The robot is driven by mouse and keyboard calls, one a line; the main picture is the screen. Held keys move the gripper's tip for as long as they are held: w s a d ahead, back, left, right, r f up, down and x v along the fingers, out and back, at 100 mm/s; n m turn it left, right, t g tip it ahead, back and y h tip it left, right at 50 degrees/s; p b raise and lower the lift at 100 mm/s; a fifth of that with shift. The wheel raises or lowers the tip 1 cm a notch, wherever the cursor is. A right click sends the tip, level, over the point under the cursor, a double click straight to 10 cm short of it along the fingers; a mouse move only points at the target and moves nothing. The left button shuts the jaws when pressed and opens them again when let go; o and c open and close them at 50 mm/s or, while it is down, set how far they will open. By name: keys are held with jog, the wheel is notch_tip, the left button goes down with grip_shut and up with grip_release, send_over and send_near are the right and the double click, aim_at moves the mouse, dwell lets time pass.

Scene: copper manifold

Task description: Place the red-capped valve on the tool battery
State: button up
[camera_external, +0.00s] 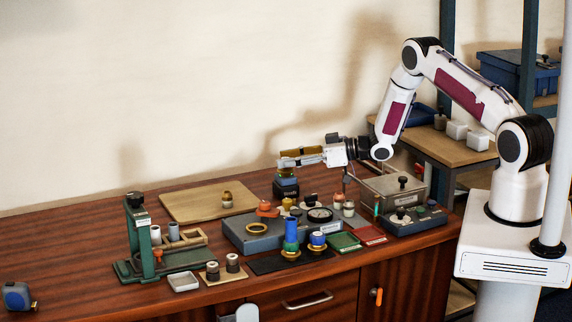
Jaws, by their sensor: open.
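My gripper (284,158) points left, held level above the back of the workbench. Its jaws are open, and a brass-coloured part shows at them; I cannot tell whether it is a separate piece. Just below the gripper stands a dark block with a blue band (286,187), which looks like the tool battery. Its top is close under the jaws and partly hidden. An orange-red-topped piece (267,208) sits on the grey-blue case in front of it, and may be the red-capped valve. The view is too small to be sure.
The grey-blue case (240,236) carries a round gauge (320,214) and small fittings. A blue cylinder (291,231) stands in front. A green press stand (135,235) is at left, a grey box (392,190) at right. The wooden board (195,207) is mostly clear.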

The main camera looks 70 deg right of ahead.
jog(key=s+r, duration=0.4)
jog(key=r, duration=0.4)
jog(key=shift+d, duration=0.35)
jog(key=shift+w, duration=0.1)
dwell(0.5)
